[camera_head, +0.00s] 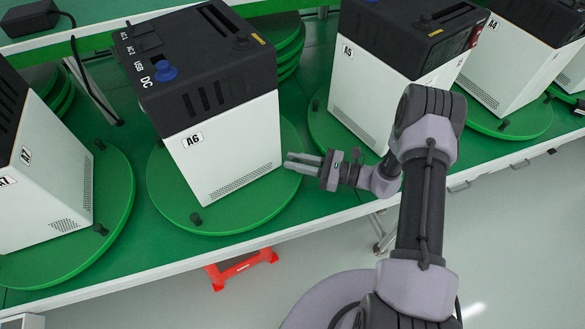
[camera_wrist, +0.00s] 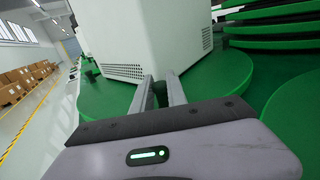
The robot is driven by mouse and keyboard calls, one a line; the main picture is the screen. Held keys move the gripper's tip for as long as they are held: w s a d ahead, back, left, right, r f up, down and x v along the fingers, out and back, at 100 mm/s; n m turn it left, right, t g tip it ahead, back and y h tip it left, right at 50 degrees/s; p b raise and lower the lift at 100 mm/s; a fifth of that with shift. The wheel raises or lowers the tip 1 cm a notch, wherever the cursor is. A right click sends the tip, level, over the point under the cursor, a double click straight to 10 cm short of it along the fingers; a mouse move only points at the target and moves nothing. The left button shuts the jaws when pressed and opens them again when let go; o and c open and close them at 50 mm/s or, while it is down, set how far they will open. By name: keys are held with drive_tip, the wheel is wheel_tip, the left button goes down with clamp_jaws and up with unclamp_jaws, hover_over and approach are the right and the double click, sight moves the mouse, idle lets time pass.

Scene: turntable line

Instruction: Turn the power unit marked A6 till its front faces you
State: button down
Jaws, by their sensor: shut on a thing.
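The power unit marked A6 (camera_head: 225,150) stands upright on a round green turntable (camera_head: 165,200). It has a white body and a black top with labelled ports and a blue plug. The A6 label is on the white side toward the camera, with vent holes low down. My gripper (camera_head: 290,162) is at the right rim of this turntable, low beside the unit. In the wrist view its two fingers close on a small dark peg (camera_wrist: 160,90) at the rim, mostly hidden between them. Another dark peg (camera_head: 196,218) stands at the front rim. The unit's white corner fills the wrist view's top (camera_wrist: 150,40).
Unit A7 (camera_head: 45,180) on its turntable is at left. Unit A5 (camera_head: 385,75) on its turntable is close at right, near my arm. A black adapter (camera_head: 30,18) lies on the shelf at top left. A red item (camera_head: 240,268) is under the bench.

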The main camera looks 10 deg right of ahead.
drive_tip(key=c, duration=1.3)
unclamp_jaws()
drive_tip(key=p+v, duration=0.1)
drive_tip(key=v, duration=0.6)
drive_tip(key=shift+d+p, duration=0.25)
drive_tip(key=shift+p, duration=0.1)
